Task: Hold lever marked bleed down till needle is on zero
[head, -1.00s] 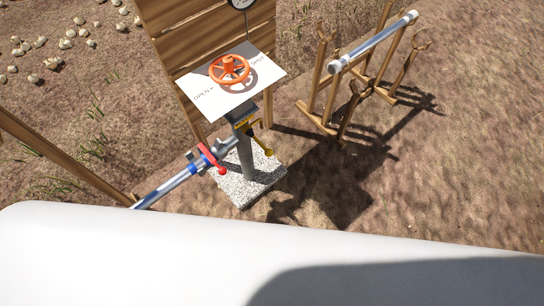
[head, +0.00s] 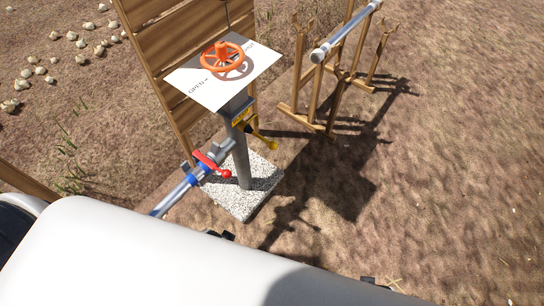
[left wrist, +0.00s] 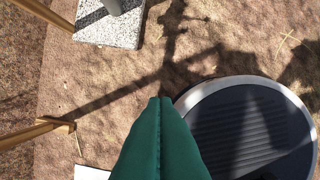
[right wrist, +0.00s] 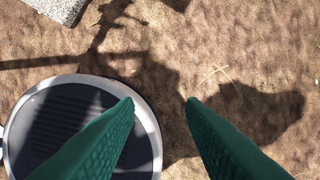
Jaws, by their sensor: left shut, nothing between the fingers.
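In the head view a grey post (head: 241,160) stands on a speckled block (head: 240,201). A yellow-ended lever (head: 262,138) sticks out from it below a yellow tag (head: 241,116), whose words are too small to read. A red lever (head: 212,163) sits on the pipe to the left. No gauge needle shows in any view. My left gripper (left wrist: 165,101) is shut and empty above the ground, with the speckled block (left wrist: 108,30) ahead of it. My right gripper (right wrist: 159,103) is open and empty above the ground. Neither gripper touches a lever.
An orange handwheel (head: 222,57) sits over a white OPEN/SHUT plate (head: 205,90) on the post, before a wooden plank board (head: 170,50). A wooden rack (head: 330,85) holding a metal tube (head: 345,32) stands at right. Bare ground lies right of the block.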

